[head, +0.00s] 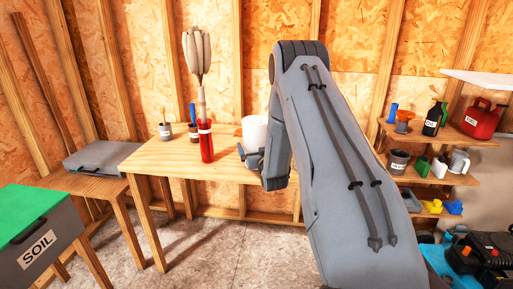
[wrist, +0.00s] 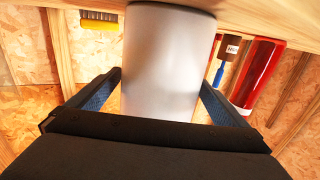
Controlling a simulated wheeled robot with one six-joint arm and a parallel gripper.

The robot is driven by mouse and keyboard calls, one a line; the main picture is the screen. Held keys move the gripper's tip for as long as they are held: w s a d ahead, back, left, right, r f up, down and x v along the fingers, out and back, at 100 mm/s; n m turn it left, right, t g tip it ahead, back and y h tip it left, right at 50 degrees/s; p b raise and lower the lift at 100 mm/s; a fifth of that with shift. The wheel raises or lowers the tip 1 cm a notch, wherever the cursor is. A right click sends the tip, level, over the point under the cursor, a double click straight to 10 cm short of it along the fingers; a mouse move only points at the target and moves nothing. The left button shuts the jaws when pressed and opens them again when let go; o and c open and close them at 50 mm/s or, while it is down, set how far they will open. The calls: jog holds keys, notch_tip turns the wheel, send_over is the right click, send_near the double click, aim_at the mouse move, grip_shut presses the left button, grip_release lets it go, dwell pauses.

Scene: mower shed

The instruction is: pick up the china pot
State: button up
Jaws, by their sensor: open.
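The white, smooth, round-sided china pot (head: 255,133) stands near the right end of the wooden table (head: 160,158), partly hidden behind my arm. My gripper (head: 252,160) is at the table's edge, at the pot's lower side. In the wrist view, which looks upside down, the pot (wrist: 165,60) fills the space between the two blue-grey fingers of my gripper (wrist: 160,82). The jaws are open, with one finger on each side of the pot. A thin gap seems to show on the right; contact on the left I cannot tell.
A red tube (head: 206,145) with a pale fingered top stands left of the pot, near labelled cups (head: 166,132) holding tools. Shelves (head: 440,178) with cans and a red fuel can (head: 480,118) stand right. A green-lidded soil bin (head: 40,235) is at left.

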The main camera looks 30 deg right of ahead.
jog(key=c, duration=1.6)
jog(key=shift+r, duration=0.1)
jog(key=shift+r, duration=0.15)
